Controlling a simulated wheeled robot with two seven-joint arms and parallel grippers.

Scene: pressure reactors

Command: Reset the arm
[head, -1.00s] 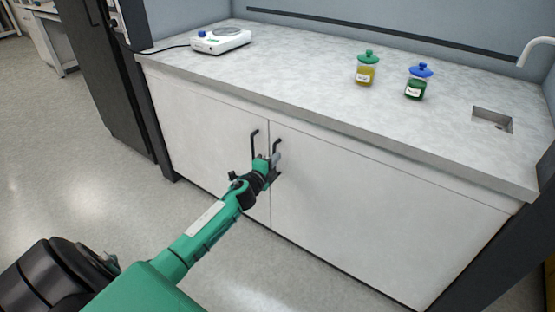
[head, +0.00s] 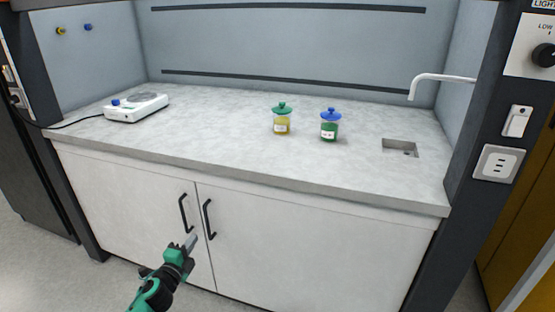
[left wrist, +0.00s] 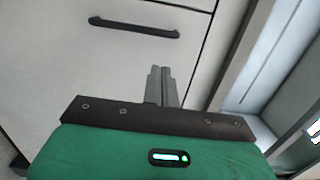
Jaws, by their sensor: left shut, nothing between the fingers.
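My left gripper (head: 190,243) is in the lower part of the head view, in front of the white cabinet doors and below their black handles. Its fingers are shut with nothing between them, and they also show together in the left wrist view (left wrist: 161,84). The left door handle (head: 184,213) and the right door handle (head: 208,218) stand above it, apart from the fingers. One black handle (left wrist: 134,27) shows in the left wrist view, beyond the fingertips. Both cabinet doors look closed. My right gripper is not in view.
On the grey worktop (head: 230,150) stand a white hotplate-like device (head: 137,107), a green-lidded jar (head: 282,120), a blue-lidded jar (head: 330,126) and a small sink (head: 400,148) with a white tap (head: 440,78). Dark posts frame the bench. Bare floor (head: 60,280) shows at lower left.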

